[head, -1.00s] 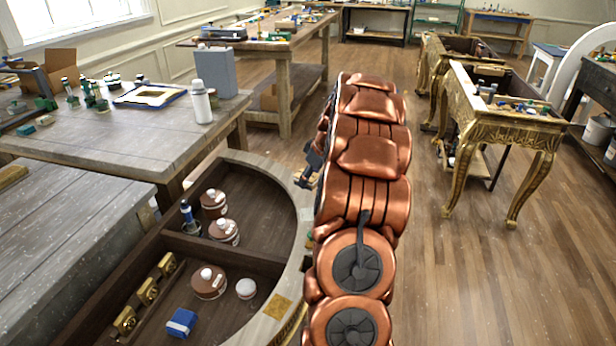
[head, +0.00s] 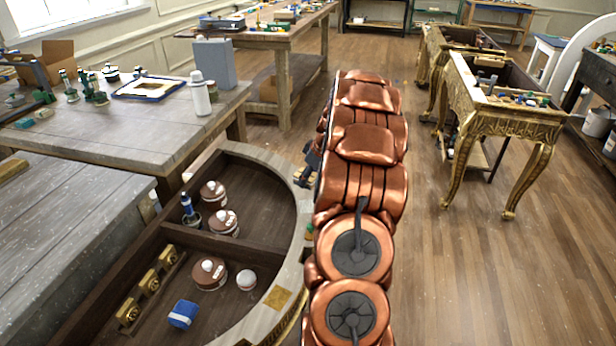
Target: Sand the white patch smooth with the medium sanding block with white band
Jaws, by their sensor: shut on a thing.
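A blue block with a white band (head: 183,314) lies in the near compartment of the curved console (head: 262,160), apart from my gripper. My gripper (head: 304,177) shows only in part at the left edge of my copper arm, beside the console's pale curved rim. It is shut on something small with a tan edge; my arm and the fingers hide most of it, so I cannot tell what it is. I cannot make out a white patch on the pale rim; my arm covers part of that side. A gold square (head: 277,298) sits on the rim.
Brown jars (head: 209,273), a white-lidded pot (head: 246,280) and brass pieces (head: 150,282) stand in the console. A grey worktable (head: 130,125) with a white bottle (head: 200,93) is at the left. A gilt table (head: 500,118) stands right, with open floor before it.

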